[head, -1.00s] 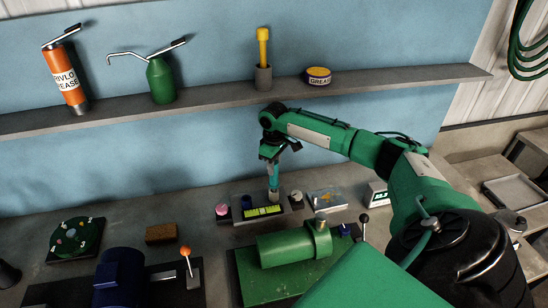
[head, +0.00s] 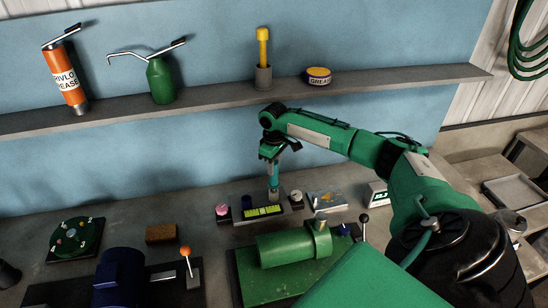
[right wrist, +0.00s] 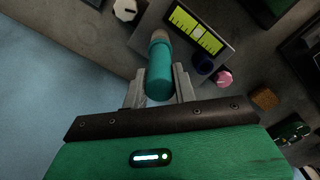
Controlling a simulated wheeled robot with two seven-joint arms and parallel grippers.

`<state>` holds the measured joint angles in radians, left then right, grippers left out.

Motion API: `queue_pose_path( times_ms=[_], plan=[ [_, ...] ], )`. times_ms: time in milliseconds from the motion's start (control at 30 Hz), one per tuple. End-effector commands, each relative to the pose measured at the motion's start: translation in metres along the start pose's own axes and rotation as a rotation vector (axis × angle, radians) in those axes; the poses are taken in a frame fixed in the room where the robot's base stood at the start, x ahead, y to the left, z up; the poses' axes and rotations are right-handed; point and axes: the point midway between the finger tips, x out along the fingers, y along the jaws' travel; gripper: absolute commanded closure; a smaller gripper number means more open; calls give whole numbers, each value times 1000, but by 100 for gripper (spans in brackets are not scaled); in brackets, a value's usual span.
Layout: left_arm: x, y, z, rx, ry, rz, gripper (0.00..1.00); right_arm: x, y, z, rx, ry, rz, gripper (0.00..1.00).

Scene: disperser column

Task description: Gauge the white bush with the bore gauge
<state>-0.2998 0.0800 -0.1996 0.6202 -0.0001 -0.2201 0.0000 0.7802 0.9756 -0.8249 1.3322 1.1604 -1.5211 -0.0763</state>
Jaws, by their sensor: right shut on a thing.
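My right gripper (head: 270,158) is shut on the bore gauge (head: 274,180), which has a teal handle and a pale metal lower end. It holds the gauge roughly upright. In the right wrist view the teal handle (right wrist: 160,75) sits between the two fingers. The gauge's lower end is over or at the dark stand with the yellow-green display; I cannot tell whether it touches. The white bush (head: 296,197) stands just right of the gauge, apart from it. It also shows at the top of the right wrist view (right wrist: 125,9). My left gripper is out of view.
The yellow-green display (head: 262,211) is just in front of the gauge. A pink bush (head: 222,210) and a dark blue one (head: 247,202) stand to its left. A green cylinder machine (head: 290,246) is in front. A shelf (head: 210,98) runs behind, above the bench.

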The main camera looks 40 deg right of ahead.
Motion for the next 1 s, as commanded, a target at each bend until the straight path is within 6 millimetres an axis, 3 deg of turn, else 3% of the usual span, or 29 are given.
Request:
queue_pose_path(
  times_ms=[1000],
  plan=[
    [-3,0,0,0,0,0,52,-39,0,0,0,2,0,95]
  ],
)
